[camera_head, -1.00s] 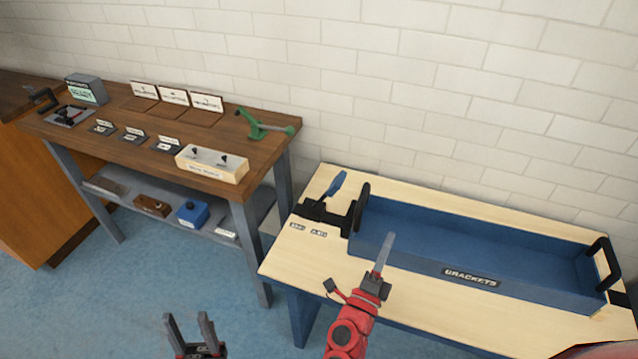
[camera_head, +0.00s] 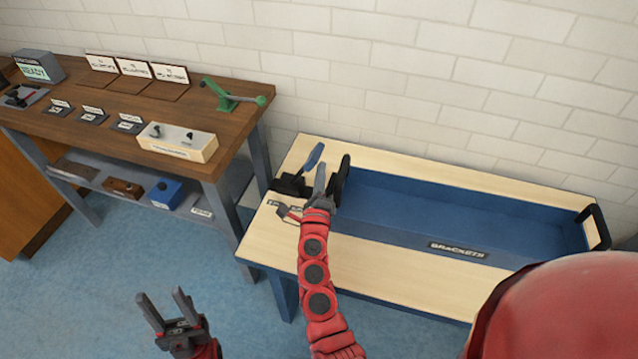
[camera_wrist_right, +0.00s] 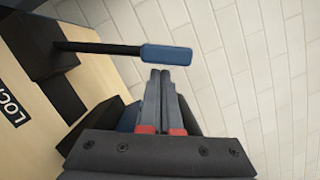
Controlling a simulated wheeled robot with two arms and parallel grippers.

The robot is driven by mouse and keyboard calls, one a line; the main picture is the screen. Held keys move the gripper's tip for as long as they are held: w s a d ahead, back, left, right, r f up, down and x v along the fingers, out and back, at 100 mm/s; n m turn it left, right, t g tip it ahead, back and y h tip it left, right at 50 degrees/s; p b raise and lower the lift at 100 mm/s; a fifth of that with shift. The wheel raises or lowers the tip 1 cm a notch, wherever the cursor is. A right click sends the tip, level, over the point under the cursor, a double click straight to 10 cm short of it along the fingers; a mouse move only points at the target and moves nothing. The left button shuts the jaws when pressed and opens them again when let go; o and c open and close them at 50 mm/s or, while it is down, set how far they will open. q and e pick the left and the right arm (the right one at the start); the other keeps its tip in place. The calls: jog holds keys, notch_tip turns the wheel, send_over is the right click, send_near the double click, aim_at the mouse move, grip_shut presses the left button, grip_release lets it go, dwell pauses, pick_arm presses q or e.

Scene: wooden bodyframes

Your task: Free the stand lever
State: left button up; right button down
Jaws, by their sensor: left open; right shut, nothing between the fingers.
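A lever with a blue handle (camera_head: 314,156) rises from a black block (camera_head: 290,184) at the left end of the light wooden stand (camera_head: 270,240). In the right wrist view its blue handle (camera_wrist_right: 167,54) lies across the picture just beyond my fingertips, on a black rod (camera_wrist_right: 95,47). My right gripper (camera_head: 320,178) is shut and empty beside the lever. It also shows in the right wrist view (camera_wrist_right: 161,74). I cannot tell whether it touches the handle. My left gripper (camera_head: 160,294) is open and empty above the floor, left of the stand.
A blue tray labelled BRACKETS (camera_head: 458,250) sits on the stand, with black handles (camera_head: 597,226) at its ends. A dark wooden workbench (camera_head: 200,105) at left carries a green lever tool (camera_head: 228,98), a switch box (camera_head: 178,142) and several signs. Open floor lies between.

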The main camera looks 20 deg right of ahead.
jog(key=shift+w+d+r, duration=0.15)
jog(key=shift+w+d, duration=0.1)
jog(key=shift+w, duration=0.2)
jog(key=shift+w+a+r+n+p, duration=0.4)
jog(key=shift+a+r+n+p, duration=0.3)
jog(key=shift+p, duration=0.75)
jog(key=w+a+r+n+g+y+p, duration=0.1)
jog(key=w+a+n+g+p, duration=0.1)
jog(key=w+a+n+p, duration=0.6)
jog(key=shift+a+n+g+p, duration=0.4)
jog(key=shift+a+n+p, duration=1.05)
jog(key=shift+a, duration=0.45)
jog(key=shift+s+a, duration=0.1)
